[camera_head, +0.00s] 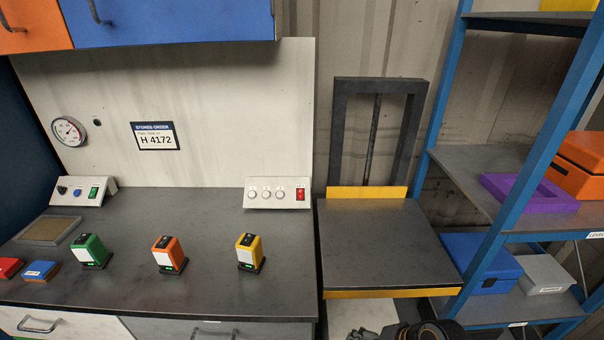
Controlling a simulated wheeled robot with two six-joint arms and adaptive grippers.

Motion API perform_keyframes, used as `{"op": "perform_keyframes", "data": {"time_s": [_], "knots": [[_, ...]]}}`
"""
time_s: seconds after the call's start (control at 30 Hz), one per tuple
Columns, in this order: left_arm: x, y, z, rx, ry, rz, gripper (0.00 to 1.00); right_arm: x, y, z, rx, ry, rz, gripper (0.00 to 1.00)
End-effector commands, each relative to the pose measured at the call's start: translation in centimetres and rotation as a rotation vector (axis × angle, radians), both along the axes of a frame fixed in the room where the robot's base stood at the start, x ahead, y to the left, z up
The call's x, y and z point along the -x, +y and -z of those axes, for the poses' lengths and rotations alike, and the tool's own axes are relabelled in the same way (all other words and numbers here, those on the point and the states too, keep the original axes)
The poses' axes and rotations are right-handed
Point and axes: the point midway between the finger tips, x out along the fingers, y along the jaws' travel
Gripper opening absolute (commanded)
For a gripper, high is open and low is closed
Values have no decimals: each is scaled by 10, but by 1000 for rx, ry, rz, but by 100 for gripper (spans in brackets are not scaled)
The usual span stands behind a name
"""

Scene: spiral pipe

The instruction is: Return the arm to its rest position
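A dark part of one of my arms, seemingly my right arm with its gripper (408,332), shows at the bottom edge, right of centre. It is cut off by the frame, and I cannot tell whether its fingers are open or shut. It appears in front of the lift platform (385,245), a dark plate with yellow edges. No held object shows there. My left gripper is not in view.
The grey workbench (210,290) carries a green device (90,251), an orange device (169,254) and a yellow device (250,253), all upright. A blue-framed shelf (484,200) with boxes stands at the right. The platform top is bare.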

Motion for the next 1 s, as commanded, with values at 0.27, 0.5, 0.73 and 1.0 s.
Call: {"op": "perform_keyframes", "data": {"time_s": [0.27,0.5,0.73,1.0], "knots": [[1,-2,0,2,1,-1,0,45,-47,-7,418,-132,-325,77],[1,-1,0,1,1,0,0,75,-87,-21,694,-137,-546,77],[3,2,0,-2,4,0,0,62,-93,46,679,-109,-542,77],[2,2,0,-2,3,1,0,66,-102,145,665,-69,-541,77]]}}
